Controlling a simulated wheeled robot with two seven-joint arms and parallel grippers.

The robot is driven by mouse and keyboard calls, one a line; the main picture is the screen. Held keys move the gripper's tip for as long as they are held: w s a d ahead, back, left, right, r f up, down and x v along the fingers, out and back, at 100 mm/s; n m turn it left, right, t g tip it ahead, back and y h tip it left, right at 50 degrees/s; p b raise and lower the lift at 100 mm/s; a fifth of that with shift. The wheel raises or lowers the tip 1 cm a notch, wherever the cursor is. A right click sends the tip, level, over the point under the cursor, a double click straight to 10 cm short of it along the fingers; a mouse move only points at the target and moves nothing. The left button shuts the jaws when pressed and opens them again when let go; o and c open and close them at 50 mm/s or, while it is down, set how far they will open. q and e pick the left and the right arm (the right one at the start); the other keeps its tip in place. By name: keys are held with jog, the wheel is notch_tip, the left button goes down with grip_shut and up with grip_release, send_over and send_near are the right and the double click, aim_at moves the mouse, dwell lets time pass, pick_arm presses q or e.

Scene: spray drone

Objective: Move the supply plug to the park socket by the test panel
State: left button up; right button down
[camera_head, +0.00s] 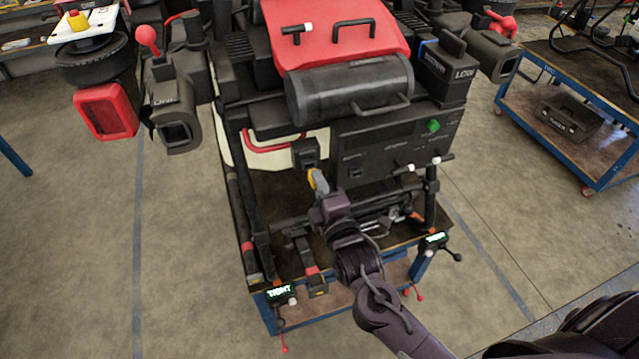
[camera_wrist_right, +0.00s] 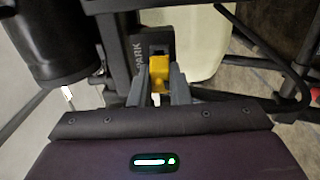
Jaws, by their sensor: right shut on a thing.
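The supply plug is a small yellow piece (camera_wrist_right: 158,75) between the two grey fingers of my right gripper (camera_wrist_right: 159,88) in the right wrist view. The gripper is shut on it. In the head view the right gripper (camera_head: 318,182) reaches up to the black park socket (camera_head: 305,152), left of the test panel (camera_head: 390,140). The socket block, marked PARK (camera_wrist_right: 140,55), is straight ahead of the plug in the wrist view. The plug's front end is at the socket's opening; I cannot tell how deep it sits. My left gripper is not in view.
The drone's red cover (camera_head: 335,35) and dark cylinder (camera_head: 350,88) are above the socket. A red hose (camera_head: 272,148) runs left of it. Below are the stand's rails and a blue-framed cart. Another cart (camera_head: 560,140) stands at the right. Floor is clear on the left.

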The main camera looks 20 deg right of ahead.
dwell(0.4)
jog(key=shift+p, duration=0.35)
jog(key=shift+w, duration=1.3)
jog(key=c, duration=1.3)
grip_release()
jog(key=shift+s, duration=0.1)
